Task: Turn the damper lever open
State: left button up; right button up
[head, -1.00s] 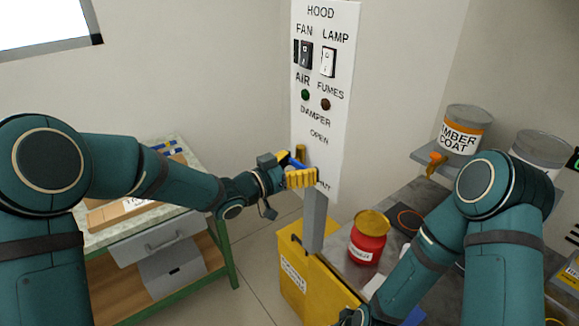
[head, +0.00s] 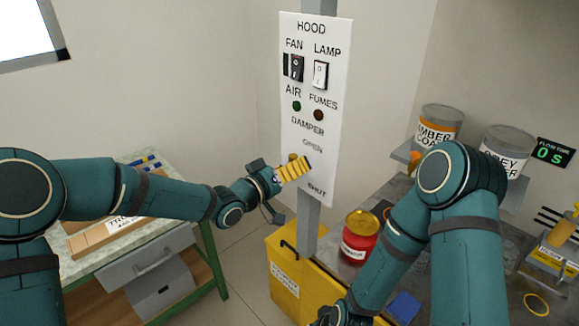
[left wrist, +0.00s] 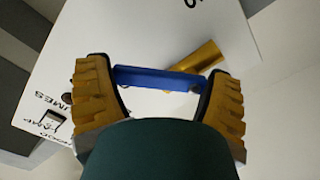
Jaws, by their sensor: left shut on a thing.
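The hood panel (head: 322,130) hangs on a grey post, with DAMPER, OPEN above and SHUT below printed on it. My left gripper (head: 294,169) is at the panel's lower part, between the OPEN and SHUT words. Its yellow fingers mostly hide the damper lever in the head view; a small brass piece (head: 292,157) shows just above them. In the left wrist view the blue lever (left wrist: 158,79) spans between the two fingers, with a brass stub (left wrist: 200,58) behind it. The gripper is shut on the lever. My right gripper (head: 335,315) is at the bottom edge, mostly hidden.
A yellow bin (head: 284,290) stands below the panel. A red jar (head: 358,243) with a brass lid stands on the grey bench at right, near my right arm. Cans (head: 441,122) sit on a shelf. A green-framed table (head: 218,262) is at left.

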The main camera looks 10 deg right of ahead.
pick_arm(q)
jog(key=n+p, duration=0.1)
jog(key=n, duration=0.1)
jog(key=n+p, duration=0.1)
jog(key=n, duration=0.1)
jog(key=w+r+n+p, duration=0.1)
jog(key=shift+a+n, duration=0.35)
jog(key=shift+n, duration=0.05)
jog(key=shift+w+a+n+p, duration=0.15)
jog(key=shift+w+n+p, duration=0.15)
jog(key=shift+n, duration=0.8)
jog(key=shift+w+a+n+p, duration=0.15)
jog(key=shift+n+p, duration=0.2)
jog(key=shift+n, duration=0.75)
jog(key=o, duration=1.1)
jog(key=shift+c, duration=0.2)
jog(key=v, duration=1.2)
